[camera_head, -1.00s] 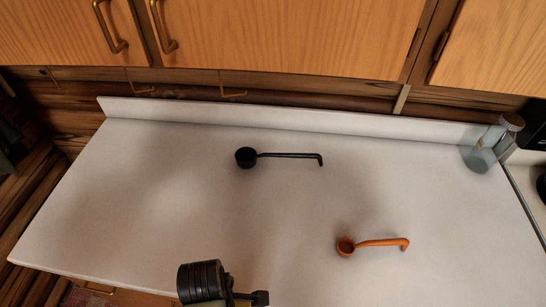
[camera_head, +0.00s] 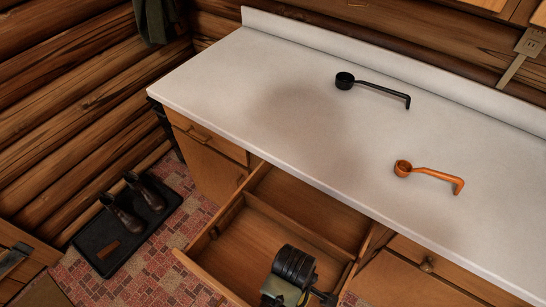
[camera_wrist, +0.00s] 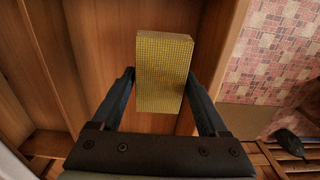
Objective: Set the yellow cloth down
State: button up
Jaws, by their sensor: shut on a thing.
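The yellow cloth (camera_wrist: 165,75) looks like a folded, finely checked block in the wrist view. My gripper (camera_wrist: 162,85) is shut on it, with one dark finger at each side. Below the cloth is the wooden inside of an open drawer (camera_wrist: 100,45); I cannot tell how high the cloth is above it. In the head view the open drawer (camera_head: 235,250) has a divider and looks empty where it shows. My dark wrist is over its front right part and hides the fingers and cloth there.
The white counter (camera_head: 230,85) holds a black ladle-like scoop (camera_head: 372,88) and an orange one (camera_head: 428,174). Boots (camera_head: 128,214) stand on a black mat (camera_head: 97,247) on the patterned floor at left. The counter's left part is clear.

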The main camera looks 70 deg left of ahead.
notch_tip(320, 180, down, 5)
jog(key=shift+w+a+f, duration=0.1)
jog(key=shift+f, duration=2.05)
jog(key=shift+f+b, duration=0.2)
jog(key=shift+b, duration=0.15)
jog(key=o, duration=1.3)
jog(key=shift+c, duration=0.2)
jog(key=shift+r, duration=0.1)
